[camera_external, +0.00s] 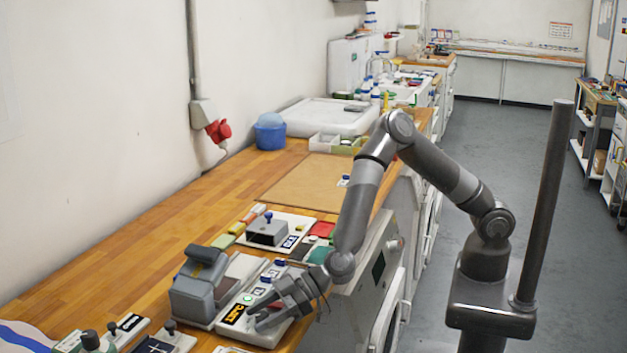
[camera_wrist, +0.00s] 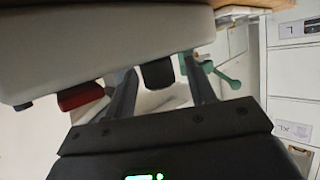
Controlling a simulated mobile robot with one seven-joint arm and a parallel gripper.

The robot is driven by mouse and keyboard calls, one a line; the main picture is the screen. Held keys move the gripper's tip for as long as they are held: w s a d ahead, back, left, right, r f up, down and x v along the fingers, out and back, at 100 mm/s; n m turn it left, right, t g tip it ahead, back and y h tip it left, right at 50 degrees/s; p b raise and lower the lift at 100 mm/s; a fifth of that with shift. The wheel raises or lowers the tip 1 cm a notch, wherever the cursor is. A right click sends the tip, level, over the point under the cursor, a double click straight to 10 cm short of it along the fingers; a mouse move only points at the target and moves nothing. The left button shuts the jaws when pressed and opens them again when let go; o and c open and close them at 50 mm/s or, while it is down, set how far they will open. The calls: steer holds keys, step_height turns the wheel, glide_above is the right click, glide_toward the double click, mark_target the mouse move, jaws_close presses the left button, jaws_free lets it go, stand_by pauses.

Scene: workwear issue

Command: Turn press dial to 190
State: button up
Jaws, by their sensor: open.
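The grey heat press (camera_external: 196,289) stands on the wooden bench, with a pale control panel (camera_external: 272,340) along its right side. The panel has an orange-lit display (camera_external: 234,314), whose number I cannot read surely, and a green light (camera_external: 248,298). My gripper (camera_external: 262,314) is at the panel's front end, fingers pointing left toward it. In the wrist view my gripper (camera_wrist: 160,68) is open, with a dark knob (camera_wrist: 157,74), apparently the dial, between its two fingers. I cannot tell whether either finger touches it. The dial's setting is hidden.
Stamp-like tools (camera_external: 91,341) lie on the near bench. Another device (camera_external: 266,231) with a blue knob stands behind the press. A brown mat (camera_external: 308,182) and blue bucket (camera_external: 270,132) are farther back. The wrist view shows a red block (camera_wrist: 80,96) and a teal handle (camera_wrist: 226,77).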

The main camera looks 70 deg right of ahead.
steer(key=shift+c, duration=0.3)
steer(key=c, duration=0.9)
steer(key=shift+a, duration=0.1)
steer(key=shift+a+m+t+h, duration=0.1)
steer(key=shift+m+t+h, duration=0.7)
steer(key=shift+m+h, duration=0.15)
steer(key=m+t+h, duration=0.1)
steer(key=m+h, duration=0.2)
steer(key=m+t+h, duration=0.1)
steer(key=m+h, duration=0.3)
steer(key=shift+f+h, duration=0.1)
steer(key=shift+h, duration=0.15)
steer(key=m+h, duration=0.4)
steer(key=h, duration=0.1)
steer(key=shift+m+g, duration=0.25)
steer(key=shift+g, duration=0.15)
steer(key=shift+m+g+h, duration=1)
steer(key=shift+m+h, duration=0.7)
steer(key=shift+h, duration=0.1)
steer(key=shift+d+m+h, duration=0.2)
steer(key=shift+m+h, duration=0.1)
